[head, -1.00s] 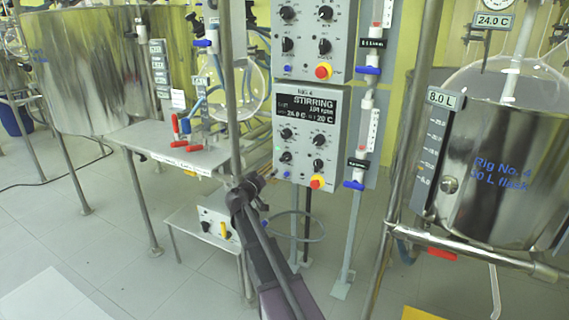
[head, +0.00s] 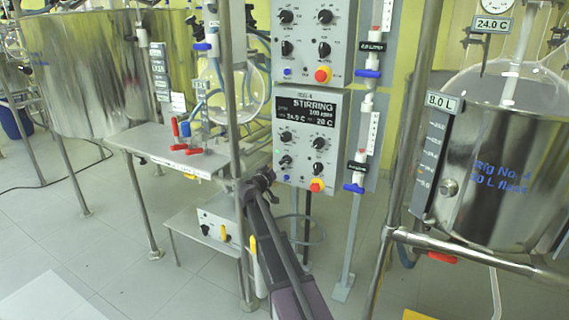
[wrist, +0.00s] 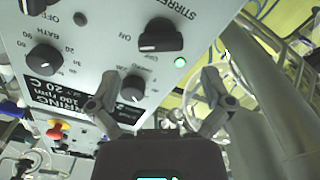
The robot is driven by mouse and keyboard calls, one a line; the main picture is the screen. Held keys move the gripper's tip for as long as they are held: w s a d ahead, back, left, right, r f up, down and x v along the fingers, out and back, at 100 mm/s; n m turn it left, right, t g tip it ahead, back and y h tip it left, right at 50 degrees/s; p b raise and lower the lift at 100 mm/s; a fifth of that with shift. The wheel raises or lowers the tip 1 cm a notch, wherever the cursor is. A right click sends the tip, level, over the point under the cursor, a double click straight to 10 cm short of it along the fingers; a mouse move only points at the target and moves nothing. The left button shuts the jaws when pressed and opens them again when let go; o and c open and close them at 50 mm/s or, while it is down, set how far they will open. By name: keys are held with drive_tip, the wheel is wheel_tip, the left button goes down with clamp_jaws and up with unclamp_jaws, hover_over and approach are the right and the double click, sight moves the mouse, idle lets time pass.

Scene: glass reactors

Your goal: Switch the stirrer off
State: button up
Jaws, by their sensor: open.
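The Rig 4 control box (head: 310,110) has a lit display (head: 305,110) reading "STIRRING", with a value of about 100 rpm. The black stirrer knob (head: 286,160) is at the box's lower left; in the wrist view it (wrist: 160,37) is beside the "STIRRER" and "ON" labels, with a lit green lamp (wrist: 180,62) close by. My gripper (head: 262,178) is in front of and left of the box's lower edge. In the wrist view my gripper (wrist: 163,92) is open and empty, its fingers apart, with another knob (wrist: 134,88) seen between them. No contact is clear.
A yellow-red button (head: 317,184) is at the box's lower right. A vertical metal post (head: 233,100) stands close left of my gripper. Blue-handled valves (head: 354,188) are on the right, near a steel vessel (head: 500,185). A shelf (head: 180,160) is at left.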

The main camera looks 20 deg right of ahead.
sight(283, 163)
drive_tip(key=shift+x, duration=3.15)
drive_tip(key=shift+c, duration=0.2)
drive_tip(key=c, duration=1)
drive_tip(key=shift+a, duration=0.2)
drive_tip(key=shift+d, duration=0.15)
